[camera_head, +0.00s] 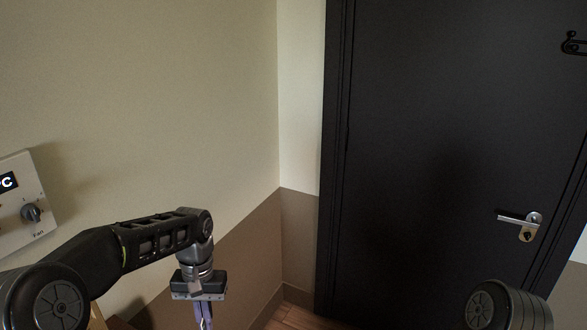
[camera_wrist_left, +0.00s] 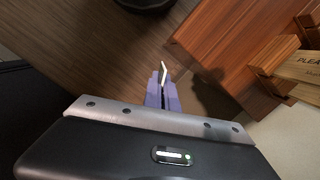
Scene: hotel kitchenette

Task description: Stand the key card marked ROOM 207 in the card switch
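My left gripper (camera_head: 203,316) hangs pointing down at the bottom of the head view, its lower end cut off by the frame edge. In the left wrist view its purple fingers (camera_wrist_left: 162,95) are close together on a thin pale card (camera_wrist_left: 163,70), seen nearly edge-on and sticking out past the fingertips. No marking on this card can be read, so I cannot tell whether it says ROOM 207. I cannot make out the card switch in either view. My right gripper is out of view; only part of my right arm shows at the bottom right.
A wall control panel (camera_head: 18,205) with a display and knob is at the far left. A dark door (camera_head: 440,130) with a lever handle (camera_head: 518,218) stands at right. In the wrist view, wooden furniture (camera_wrist_left: 225,45) and a wooden sign (camera_wrist_left: 300,68) starting "PLEA" are at right, above wood floor (camera_wrist_left: 70,50).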

